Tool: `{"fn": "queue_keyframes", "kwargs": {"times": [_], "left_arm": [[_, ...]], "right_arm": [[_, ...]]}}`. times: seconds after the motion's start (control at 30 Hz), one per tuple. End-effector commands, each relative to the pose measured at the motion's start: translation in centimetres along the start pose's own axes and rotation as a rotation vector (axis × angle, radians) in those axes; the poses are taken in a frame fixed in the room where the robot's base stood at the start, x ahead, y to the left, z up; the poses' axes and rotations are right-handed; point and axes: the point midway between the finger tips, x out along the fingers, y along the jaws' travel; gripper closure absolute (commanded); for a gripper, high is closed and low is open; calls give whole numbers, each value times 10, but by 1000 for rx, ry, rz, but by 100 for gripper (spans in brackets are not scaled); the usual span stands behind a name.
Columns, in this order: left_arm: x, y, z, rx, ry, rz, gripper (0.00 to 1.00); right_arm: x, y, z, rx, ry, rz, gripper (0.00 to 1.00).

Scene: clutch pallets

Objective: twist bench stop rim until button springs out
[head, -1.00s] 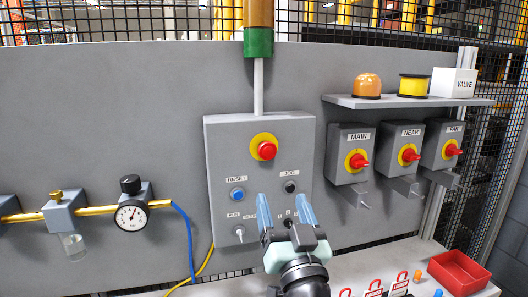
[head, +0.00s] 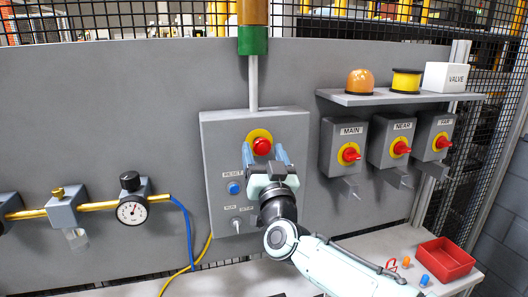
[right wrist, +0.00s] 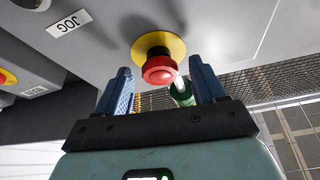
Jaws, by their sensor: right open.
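The bench stop is a red mushroom button (head: 262,146) on a yellow disc (head: 260,134), high on the grey control box (head: 217,128). In the right wrist view the red button (right wrist: 160,70) lies ahead of the fingertips, roughly midway between them. My right gripper (head: 265,154) is open, with its blue fingers pointing up at the button from just below and in front. I cannot tell whether the fingers touch the rim. In the right wrist view the gripper (right wrist: 163,82) holds nothing. My left gripper is not in view.
A blue reset button (head: 234,188) and a key switch (head: 237,222) sit lower on the box. Three red-handled switches (head: 350,154) are to the right under a shelf (head: 400,98). A gauge (head: 132,210) and hoses are left. A red tray (head: 446,258) stands on the bench.

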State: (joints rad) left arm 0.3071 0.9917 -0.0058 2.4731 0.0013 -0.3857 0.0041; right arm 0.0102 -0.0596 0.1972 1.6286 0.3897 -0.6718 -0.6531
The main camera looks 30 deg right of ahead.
Motion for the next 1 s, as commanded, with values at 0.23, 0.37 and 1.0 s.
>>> {"fn": "queue_keyframes", "kwargs": {"times": [0.23, 0.37, 1.0], "left_arm": [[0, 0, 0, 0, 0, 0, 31], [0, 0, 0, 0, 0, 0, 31], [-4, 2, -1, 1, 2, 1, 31]], "right_arm": [[0, 0, 0, 0, 0, 0, 43], [0, 0, 0, 0, 0, 0, 86], [0, -3, -1, 205, 0, 83, 87]]}}
